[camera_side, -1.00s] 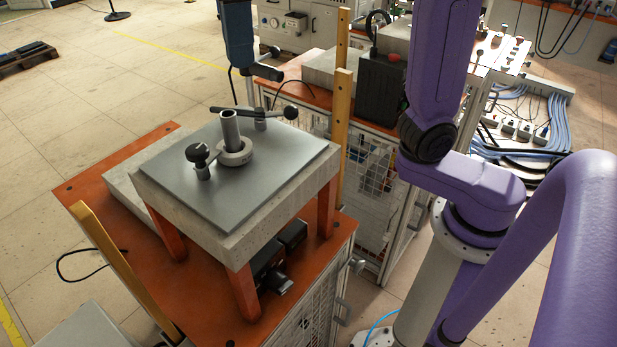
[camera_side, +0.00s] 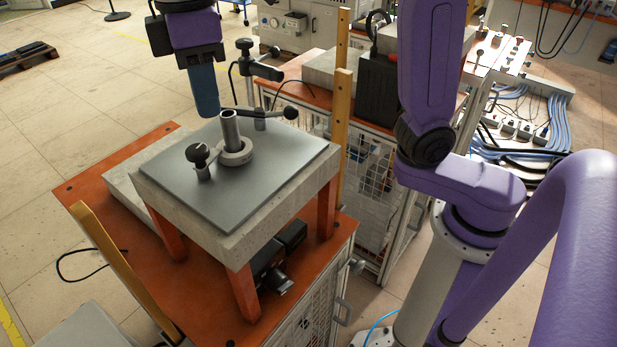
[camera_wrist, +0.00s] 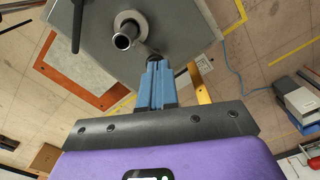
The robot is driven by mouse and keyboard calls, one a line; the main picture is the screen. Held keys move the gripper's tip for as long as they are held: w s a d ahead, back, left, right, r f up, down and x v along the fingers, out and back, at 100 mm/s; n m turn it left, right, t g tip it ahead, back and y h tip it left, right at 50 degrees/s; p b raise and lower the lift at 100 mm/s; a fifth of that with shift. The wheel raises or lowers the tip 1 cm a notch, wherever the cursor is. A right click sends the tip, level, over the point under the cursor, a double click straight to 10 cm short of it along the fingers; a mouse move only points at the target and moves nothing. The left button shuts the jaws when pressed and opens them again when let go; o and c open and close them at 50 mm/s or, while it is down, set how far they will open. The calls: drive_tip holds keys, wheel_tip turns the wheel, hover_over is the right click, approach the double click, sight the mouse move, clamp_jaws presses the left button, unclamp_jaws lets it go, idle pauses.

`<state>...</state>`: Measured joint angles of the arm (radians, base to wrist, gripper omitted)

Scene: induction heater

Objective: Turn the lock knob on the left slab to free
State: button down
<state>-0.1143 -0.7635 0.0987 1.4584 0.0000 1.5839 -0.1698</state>
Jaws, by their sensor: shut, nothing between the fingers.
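The left slab is a pale stone block with a grey steel plate (camera_side: 232,196) on top, standing on orange legs. A black knob (camera_side: 197,154) on a short metal post stands on the plate's left side. A dark lever with a ball end (camera_side: 291,113) sits at the plate's far side. I cannot tell which is the lock knob. An upright metal tube in a collar (camera_side: 235,152) stands between them; it also shows in the wrist view (camera_wrist: 128,30). My gripper (camera_side: 207,112), with blue fingers shut and empty, is above the plate's far left edge, apart from both knobs.
A post with a black knob and side arm (camera_side: 260,70) stands behind the slab. A black box (camera_side: 382,90) and another slab (camera_side: 325,66) are on the bench beyond. Yellow uprights (camera_side: 342,120) flank the orange bench. Open floor lies to the left.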

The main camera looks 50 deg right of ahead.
drive_tip(key=shift+f, duration=3.35)
drive_tip(key=shift+w+d+r, duration=0.1)
drive_tip(key=shift+w+d, duration=0.15)
drive_tip(key=shift+w, duration=0.2)
drive_tip(key=shift+w+d, duration=0.2)
drive_tip(key=shift+w, duration=0.25)
drive_tip(key=shift+d, duration=0.15)
drive_tip(key=shift+s+d, duration=0.1)
drive_tip(key=shift+d, duration=0.2)
wheel_tip(320, 180, up, 6)
drive_tip(key=shift+f, duration=0.1)
drive_tip(key=shift+s+d, duration=0.1)
